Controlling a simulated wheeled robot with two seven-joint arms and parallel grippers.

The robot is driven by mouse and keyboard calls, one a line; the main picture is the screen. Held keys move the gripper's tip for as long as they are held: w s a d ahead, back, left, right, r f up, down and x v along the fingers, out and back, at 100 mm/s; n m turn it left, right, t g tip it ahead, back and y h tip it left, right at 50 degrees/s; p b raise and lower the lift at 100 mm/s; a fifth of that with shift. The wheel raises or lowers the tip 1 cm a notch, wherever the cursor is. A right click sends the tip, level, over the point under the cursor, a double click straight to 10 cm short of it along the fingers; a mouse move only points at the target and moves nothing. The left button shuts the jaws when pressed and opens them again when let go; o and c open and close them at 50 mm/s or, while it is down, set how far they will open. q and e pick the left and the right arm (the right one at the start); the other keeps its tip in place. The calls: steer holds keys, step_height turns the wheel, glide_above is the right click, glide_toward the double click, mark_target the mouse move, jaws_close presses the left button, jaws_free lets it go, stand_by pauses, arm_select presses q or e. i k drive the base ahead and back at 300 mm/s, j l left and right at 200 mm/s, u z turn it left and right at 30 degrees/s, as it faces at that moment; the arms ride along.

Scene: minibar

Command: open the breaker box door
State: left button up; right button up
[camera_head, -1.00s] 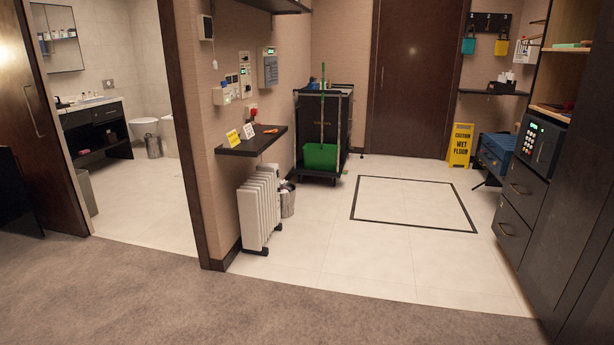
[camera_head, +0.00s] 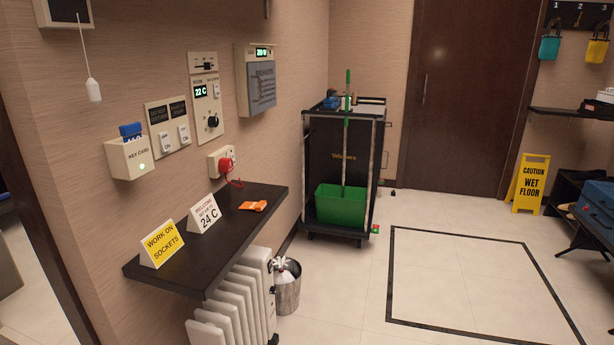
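The breaker box (camera_head: 243,80) is a pale cream case on the left wall, with a small lit green display at its top. Its grey door (camera_head: 262,87) carries the printed word "BREAKERS" and appears shut. What is behind the door is hidden. Neither of my grippers is in the head view.
Below, a dark shelf (camera_head: 225,236) juts from the wall with two signs and an orange object (camera_head: 254,206). A white radiator (camera_head: 235,300) and a metal bin (camera_head: 287,286) stand beneath. A cart (camera_head: 343,165) with a green bucket stands beyond.

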mark_target(262, 77)
steer(key=i, duration=0.8)
steer(key=i+l+u, duration=0.15)
steer(key=i, duration=0.65)
